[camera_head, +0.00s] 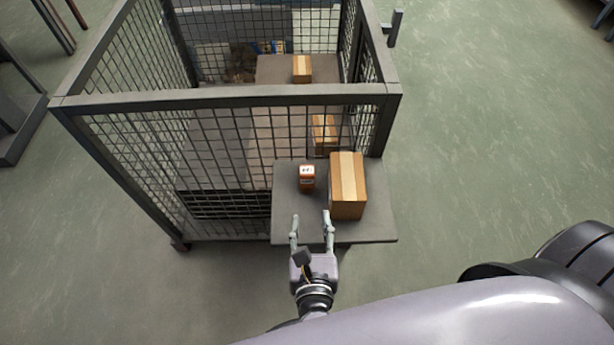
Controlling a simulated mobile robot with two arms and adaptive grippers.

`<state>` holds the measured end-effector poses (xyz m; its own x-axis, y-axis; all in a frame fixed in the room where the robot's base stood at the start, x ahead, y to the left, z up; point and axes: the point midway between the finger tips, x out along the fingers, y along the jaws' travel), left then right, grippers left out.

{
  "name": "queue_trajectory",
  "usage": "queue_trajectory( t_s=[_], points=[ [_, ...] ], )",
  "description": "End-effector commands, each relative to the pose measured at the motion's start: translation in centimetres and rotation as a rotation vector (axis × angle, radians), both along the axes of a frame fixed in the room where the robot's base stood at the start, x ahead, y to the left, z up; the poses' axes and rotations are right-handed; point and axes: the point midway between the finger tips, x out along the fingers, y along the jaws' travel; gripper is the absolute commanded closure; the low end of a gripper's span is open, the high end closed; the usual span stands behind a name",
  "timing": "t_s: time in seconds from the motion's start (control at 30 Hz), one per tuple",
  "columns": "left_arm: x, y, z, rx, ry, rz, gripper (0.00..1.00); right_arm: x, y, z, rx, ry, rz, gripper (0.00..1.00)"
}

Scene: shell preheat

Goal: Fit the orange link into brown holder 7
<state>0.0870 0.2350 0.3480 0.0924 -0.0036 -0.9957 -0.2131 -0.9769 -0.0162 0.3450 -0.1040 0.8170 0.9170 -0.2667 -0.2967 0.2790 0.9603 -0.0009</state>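I cannot make out a number 7 or a distinct holder. My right gripper (311,219) is open and empty, its two fingers spread over the platform's near edge. The orange block lies beyond the fingertips, untouched. My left gripper is not in view.
A grey mesh cage (230,97) rises behind and left of the platform, its top rail crossing the view. Inside are two more brown boxes, one in the middle (323,130) and one farther back (302,68). The green floor (490,130) at right is clear.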

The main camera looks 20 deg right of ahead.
Motion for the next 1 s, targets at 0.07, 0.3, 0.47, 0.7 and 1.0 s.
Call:
queue_trajectory(
  t_s=[0.07,0.3,0.47,0.7,1.0],
  points=[
    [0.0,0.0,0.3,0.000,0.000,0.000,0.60,1.9,-0.5,-0.3,0.000,-0.004,-0.001,0.60],
    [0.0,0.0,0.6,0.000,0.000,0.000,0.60,6.3,-1.7,-1.8,-0.001,-0.004,0.002,0.60],
    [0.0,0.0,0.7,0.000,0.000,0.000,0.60,7.6,-2.1,-2.4,0.000,-0.002,0.001,0.60],
    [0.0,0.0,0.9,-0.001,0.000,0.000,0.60,9.9,-2.6,-3.1,-0.001,-0.004,0.002,0.60],
    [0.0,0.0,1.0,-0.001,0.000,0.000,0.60,12.6,-3.3,-4.2,0.000,-0.002,0.003,0.60]
  ],
)
